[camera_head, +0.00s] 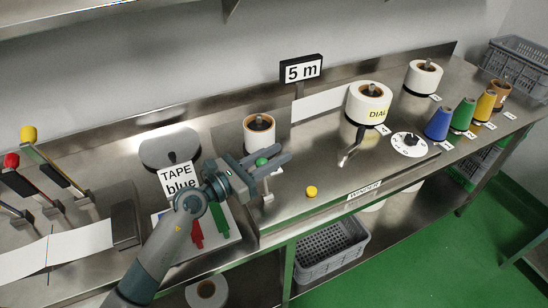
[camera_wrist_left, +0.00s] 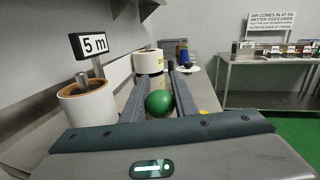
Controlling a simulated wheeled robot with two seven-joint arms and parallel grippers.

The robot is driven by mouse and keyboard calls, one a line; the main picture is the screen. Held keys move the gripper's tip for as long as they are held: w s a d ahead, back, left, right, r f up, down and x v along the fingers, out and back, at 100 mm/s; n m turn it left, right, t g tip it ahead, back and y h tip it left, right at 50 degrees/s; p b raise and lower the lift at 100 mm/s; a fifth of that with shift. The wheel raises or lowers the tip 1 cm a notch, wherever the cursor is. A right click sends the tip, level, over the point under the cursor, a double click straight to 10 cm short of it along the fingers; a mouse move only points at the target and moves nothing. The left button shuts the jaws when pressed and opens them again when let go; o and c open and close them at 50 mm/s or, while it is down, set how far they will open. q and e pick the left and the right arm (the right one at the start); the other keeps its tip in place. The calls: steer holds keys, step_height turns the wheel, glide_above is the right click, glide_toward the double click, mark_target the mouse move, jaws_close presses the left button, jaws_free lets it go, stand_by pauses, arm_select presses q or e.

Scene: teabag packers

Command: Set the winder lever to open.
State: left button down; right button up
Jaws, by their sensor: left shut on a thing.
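The winder stands on the steel bench behind a WINDER label (camera_head: 364,190). Its lever has a green ball knob (camera_head: 262,162) and a pale post (camera_head: 267,190) below it. My left gripper (camera_head: 286,153) reaches in from the left with its fingers on either side of the knob, shut on the lever. In the left wrist view the green knob (camera_wrist_left: 160,103) sits between the two dark fingers. The fingers and hand hide part of the lever. I cannot read any open mark beside it. My right gripper is not in view.
A white roll (camera_head: 259,130) stands close behind the gripper, under a 5 m sign (camera_head: 301,70). To the right are a DIAL roll (camera_head: 369,100), a crank (camera_head: 350,148), a white dial (camera_head: 409,145) and coloured spools (camera_head: 439,124). A yellow button (camera_head: 311,191) is near the front edge.

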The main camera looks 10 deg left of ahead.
arm_select(q)
steer(key=s+d+m+h+b, duration=0.1)
steer(key=s+d+m+b, duration=0.1)
steer(key=s+d+m, duration=0.3)
steer(key=shift+s+f+m, duration=0.3)
steer(key=shift+s, duration=0.45)
steer(key=shift+d, duration=0.1)
steer(key=c, duration=1.6)
jaws_free()
steer(key=shift+c, duration=0.2)
steer(key=shift+o, duration=1)
steer(key=shift+s+r, duration=0.1)
